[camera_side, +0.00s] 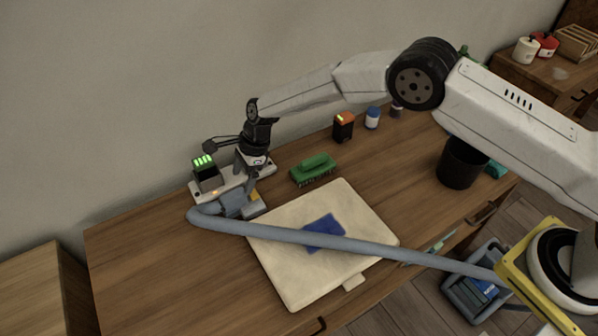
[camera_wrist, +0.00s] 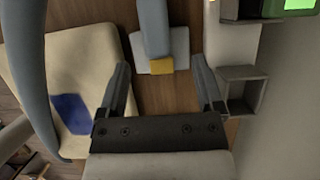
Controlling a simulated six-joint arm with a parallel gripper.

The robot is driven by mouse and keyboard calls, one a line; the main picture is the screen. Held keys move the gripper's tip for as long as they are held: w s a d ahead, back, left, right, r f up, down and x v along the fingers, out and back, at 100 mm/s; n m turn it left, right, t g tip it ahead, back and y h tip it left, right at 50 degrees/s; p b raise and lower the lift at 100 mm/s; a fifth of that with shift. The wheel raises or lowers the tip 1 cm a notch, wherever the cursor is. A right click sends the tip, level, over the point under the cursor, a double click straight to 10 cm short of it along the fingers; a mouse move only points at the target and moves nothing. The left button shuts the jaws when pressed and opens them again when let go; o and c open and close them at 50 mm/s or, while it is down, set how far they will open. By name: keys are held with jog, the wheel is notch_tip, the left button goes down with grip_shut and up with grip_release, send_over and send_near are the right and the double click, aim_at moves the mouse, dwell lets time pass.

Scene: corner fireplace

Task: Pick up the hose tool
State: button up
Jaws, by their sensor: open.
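The hose tool (camera_side: 232,206) is a blue-grey piece at the left end of a thick blue-grey hose (camera_side: 330,241), by a pale dock on the wooden table. In the wrist view the hose tool (camera_wrist: 154,28) lies ahead of my fingers, with a white plate and a yellow patch at its near end. My gripper (camera_wrist: 162,78) is open and empty, its two fingers spread to either side of the tool's line but short of it. In the side view my gripper (camera_side: 248,176) points down at the dock; its fingertips are partly lost against the tool.
A black box with green lights (camera_side: 205,172) stands on the dock's left. A cream board (camera_side: 285,275) with a blue cloth (camera_side: 323,231) lies in front, under the hose. A green brush (camera_side: 314,170) sits to the right. The wall is close behind.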

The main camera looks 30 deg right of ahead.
aim_at(239, 191)
jog(key=shift+x, duration=0.85)
jog(key=shift+f, duration=0.1)
jog(key=shift+s+x, duration=0.2)
jog(key=shift+x, duration=2.35)
grip_shut()
